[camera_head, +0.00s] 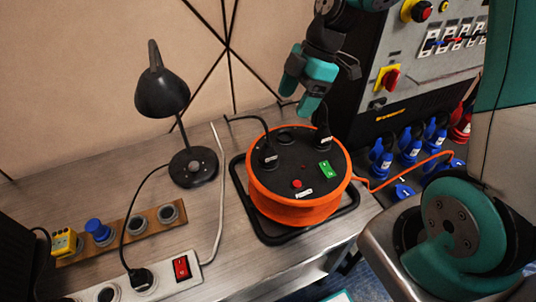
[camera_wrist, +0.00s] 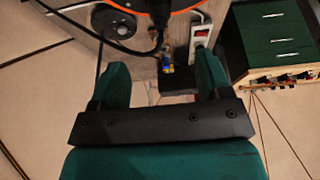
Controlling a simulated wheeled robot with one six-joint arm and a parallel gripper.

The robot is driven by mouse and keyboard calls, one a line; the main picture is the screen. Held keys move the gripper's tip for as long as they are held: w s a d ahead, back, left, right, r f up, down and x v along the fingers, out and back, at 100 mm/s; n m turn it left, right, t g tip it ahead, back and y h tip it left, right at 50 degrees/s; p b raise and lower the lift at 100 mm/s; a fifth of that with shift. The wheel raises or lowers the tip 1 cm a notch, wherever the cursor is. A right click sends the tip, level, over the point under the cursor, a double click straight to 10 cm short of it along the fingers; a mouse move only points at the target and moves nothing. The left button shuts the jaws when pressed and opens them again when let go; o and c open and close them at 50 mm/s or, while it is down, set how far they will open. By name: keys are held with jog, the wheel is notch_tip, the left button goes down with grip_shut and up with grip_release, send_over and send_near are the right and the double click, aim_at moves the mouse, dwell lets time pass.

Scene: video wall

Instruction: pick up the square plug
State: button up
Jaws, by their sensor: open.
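A yellow squarish plug (camera_head: 63,242) sits at the left end of a wooden socket strip (camera_head: 139,229), beside a round blue plug (camera_head: 98,231). My gripper (camera_head: 301,92) hangs above the back of the orange cable reel (camera_head: 300,205), far to the right of the yellow plug. It is open and empty, with its two green fingers apart. In the wrist view my gripper (camera_wrist: 160,78) shows the fingers on either side of a gap. Small yellow and blue shapes show beyond that gap, too small to name for certain.
Black plugs (camera_head: 268,155) stand on the reel. A black desk lamp (camera_head: 162,95) stands between reel and strip. A white power strip (camera_head: 185,266) with a red switch lies in front. A control panel with blue sockets (camera_head: 410,140) is at the right.

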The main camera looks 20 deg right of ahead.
aim_at(269, 149)
jog(key=p+x, duration=0.1)
jog(key=x, duration=0.8)
jog(key=shift+a+f, duration=0.1)
jog(key=shift+f, duration=0.05)
jog(key=shift+p+x, duration=1)
jog(key=shift+x, duration=1.75)
jog(key=shift+w+a, duration=0.1)
jog(key=c, duration=1.1)
